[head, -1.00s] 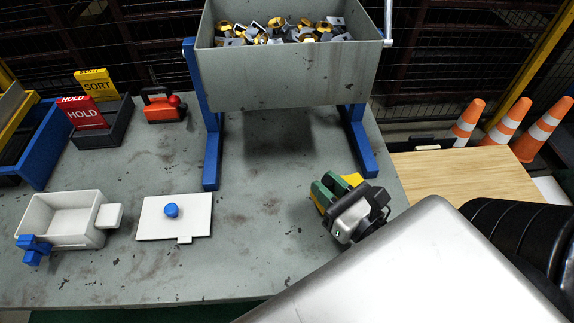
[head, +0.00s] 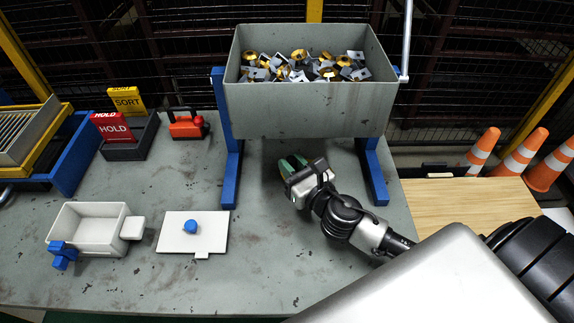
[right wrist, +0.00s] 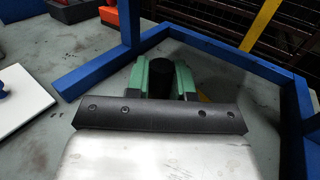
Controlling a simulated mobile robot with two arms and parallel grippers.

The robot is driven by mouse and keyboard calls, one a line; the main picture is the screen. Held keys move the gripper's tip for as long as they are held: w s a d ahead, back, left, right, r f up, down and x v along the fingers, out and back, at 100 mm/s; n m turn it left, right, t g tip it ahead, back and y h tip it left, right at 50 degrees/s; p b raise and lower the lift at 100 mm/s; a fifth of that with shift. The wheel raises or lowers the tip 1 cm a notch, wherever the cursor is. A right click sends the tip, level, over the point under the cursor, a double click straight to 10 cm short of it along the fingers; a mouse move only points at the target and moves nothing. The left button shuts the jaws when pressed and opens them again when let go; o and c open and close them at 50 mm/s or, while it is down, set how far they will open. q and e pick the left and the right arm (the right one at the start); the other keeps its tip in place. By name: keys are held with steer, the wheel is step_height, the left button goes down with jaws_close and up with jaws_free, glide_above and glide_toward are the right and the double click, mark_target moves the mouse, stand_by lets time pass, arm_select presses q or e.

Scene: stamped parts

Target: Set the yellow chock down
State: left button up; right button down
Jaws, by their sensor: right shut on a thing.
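My right gripper (head: 291,164) is between the blue legs of the stand, just in front of and below the raised grey bin. In the right wrist view its green fingers (right wrist: 162,78) are closed around a dark piece. In the head view the chock is hidden. I cannot tell whether it touches the table. My left gripper is not in view.
The grey bin (head: 310,110) full of stamped parts overhangs my gripper, with blue legs (head: 230,180) on both sides. A white lid (head: 182,242) and white box (head: 78,225) lie left on the grey table (head: 270,265). The table's front middle is clear.

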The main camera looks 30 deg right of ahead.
steer(key=shift+w+a, duration=0.1)
steer(key=shift+w, duration=0.8)
steer(key=shift+f+b, duration=0.8)
steer(key=shift+f, duration=0.95)
steer(key=shift+f, duration=0.15)
steer(key=c, duration=1)
jaws_free()
